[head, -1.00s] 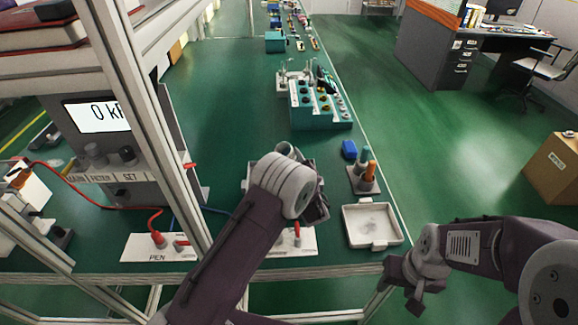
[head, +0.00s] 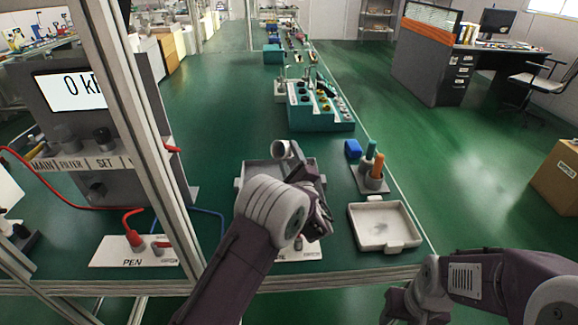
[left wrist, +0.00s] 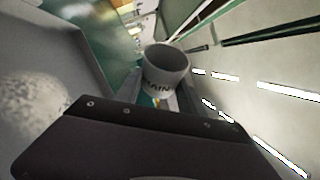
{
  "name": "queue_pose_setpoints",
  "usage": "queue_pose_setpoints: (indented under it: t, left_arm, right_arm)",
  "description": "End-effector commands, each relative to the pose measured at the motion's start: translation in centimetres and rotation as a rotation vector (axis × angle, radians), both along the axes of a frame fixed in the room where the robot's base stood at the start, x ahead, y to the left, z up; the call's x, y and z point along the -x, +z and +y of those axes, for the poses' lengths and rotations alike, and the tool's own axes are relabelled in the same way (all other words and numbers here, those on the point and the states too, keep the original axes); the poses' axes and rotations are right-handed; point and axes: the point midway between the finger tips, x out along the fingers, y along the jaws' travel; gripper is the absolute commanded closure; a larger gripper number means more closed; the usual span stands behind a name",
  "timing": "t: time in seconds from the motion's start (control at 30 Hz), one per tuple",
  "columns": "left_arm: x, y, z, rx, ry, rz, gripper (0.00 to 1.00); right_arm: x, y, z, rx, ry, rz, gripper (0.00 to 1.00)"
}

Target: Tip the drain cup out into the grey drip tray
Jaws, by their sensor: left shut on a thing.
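The drain cup (head: 281,150) is a pale grey cup, partly hidden behind my left gripper (head: 300,165) in the head view. My left gripper is shut on it. The cup is tipped well over, with its mouth toward the left, above or beside a grey tray (head: 253,168) largely covered by my arm. In the left wrist view the cup (left wrist: 165,72) shows part of its lettering, "AIN", and a grey surface with a pale speckled patch lies at the left. I cannot see anything pouring. My right gripper (head: 398,305) is low at the right, its fingers unclear.
A whitish tray (head: 382,224) with a pale smear stands at the bench's right edge. Behind it are a holder (head: 372,180) with coloured handles and a blue block (head: 353,148). A teal rack (head: 318,108) stands farther back. A frame post (head: 135,130) rises at the left.

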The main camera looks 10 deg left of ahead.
Motion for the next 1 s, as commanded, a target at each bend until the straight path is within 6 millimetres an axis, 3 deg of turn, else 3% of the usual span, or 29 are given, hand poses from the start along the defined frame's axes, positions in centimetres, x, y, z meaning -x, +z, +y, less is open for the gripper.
queue_pose_setpoints:
  t: [0.03,0.5,1.0]
  left_arm:
    - [0.0,-0.9,0.0,0.011,0.000,-0.021,0.92]
    - [0.0,-1.1,0.0,0.111,0.000,-0.201,0.92]
    - [0.1,-0.5,0.0,0.134,0.000,-0.243,0.92]
  right_arm:
    - [0.0,-1.6,0.0,0.000,0.000,0.000,0.52]
    - [0.0,-7.9,0.0,0.000,0.000,0.000,0.52]
    - [0.0,-8.8,0.0,0.000,0.000,0.000,0.52]
